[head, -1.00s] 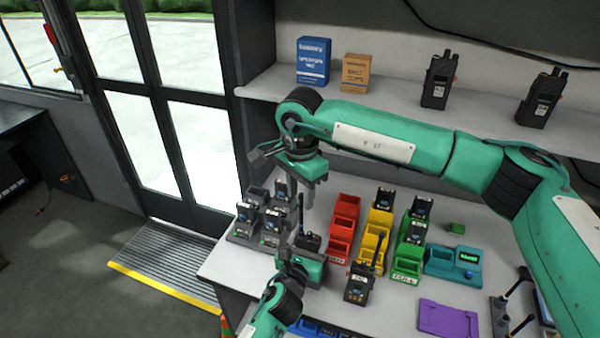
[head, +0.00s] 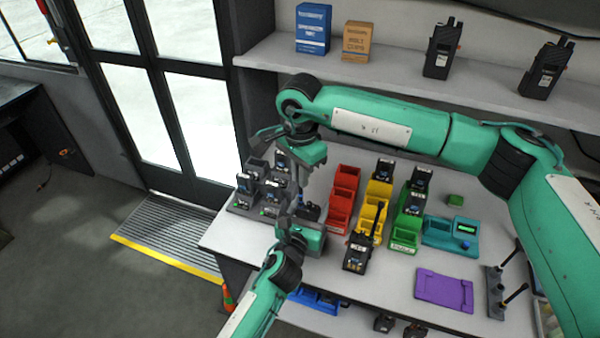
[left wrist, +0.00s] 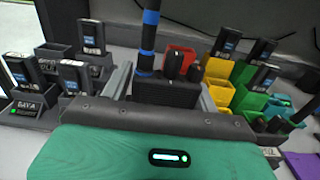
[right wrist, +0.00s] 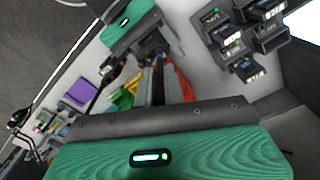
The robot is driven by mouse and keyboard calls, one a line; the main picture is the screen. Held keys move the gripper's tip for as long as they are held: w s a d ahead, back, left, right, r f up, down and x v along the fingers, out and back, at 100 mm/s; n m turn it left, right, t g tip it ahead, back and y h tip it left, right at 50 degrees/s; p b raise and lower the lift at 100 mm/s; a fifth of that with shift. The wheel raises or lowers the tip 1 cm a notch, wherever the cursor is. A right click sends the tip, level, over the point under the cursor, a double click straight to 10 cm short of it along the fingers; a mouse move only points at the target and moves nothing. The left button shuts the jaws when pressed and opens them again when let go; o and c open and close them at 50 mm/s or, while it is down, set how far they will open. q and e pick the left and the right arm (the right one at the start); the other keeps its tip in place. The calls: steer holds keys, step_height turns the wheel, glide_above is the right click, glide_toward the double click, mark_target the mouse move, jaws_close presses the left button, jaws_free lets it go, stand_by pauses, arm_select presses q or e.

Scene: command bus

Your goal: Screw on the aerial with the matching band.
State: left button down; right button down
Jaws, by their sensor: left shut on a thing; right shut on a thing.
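My left gripper (head: 297,226) is shut on a black radio (left wrist: 165,93), whose top faces up between the fingers in the left wrist view. A black aerial (left wrist: 147,36) with blue bands stands upright over the left side of the radio's top. I cannot tell whether its foot is seated. My right gripper (head: 304,178) is above the left one, fingers pointing down, shut on the aerial. The right wrist view shows a dark upright piece (right wrist: 158,82) at its fingers, and my left gripper beyond. The grip itself is small and partly hidden in the head view.
A grey rack of radios (head: 243,203) stands left. Red (head: 341,205), yellow (head: 367,232) and green bins (head: 403,238) stand right. Another radio with an aerial (head: 357,257) stands in front of them. A purple mat (head: 430,286) and an aerial rack (head: 495,300) lie further right.

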arm_select(q)
steer(key=shift+d, duration=0.1)
arm_select(e)
steer(key=shift+m, duration=0.3)
steer(key=m, duration=0.3)
steer(key=shift+m, duration=0.4)
steer(key=m, duration=0.4)
steer(key=shift+w+m, duration=0.1)
steer(key=shift+m, duration=0.2)
steer(key=m, duration=0.4)
steer(key=shift+m, duration=0.3)
steer(key=m, duration=0.5)
steer(key=shift+m, duration=0.3)
steer(key=c, duration=1.5)
jaws_free()
steer(key=shift+r, duration=0.1)
steer(key=shift+r, duration=2.15)
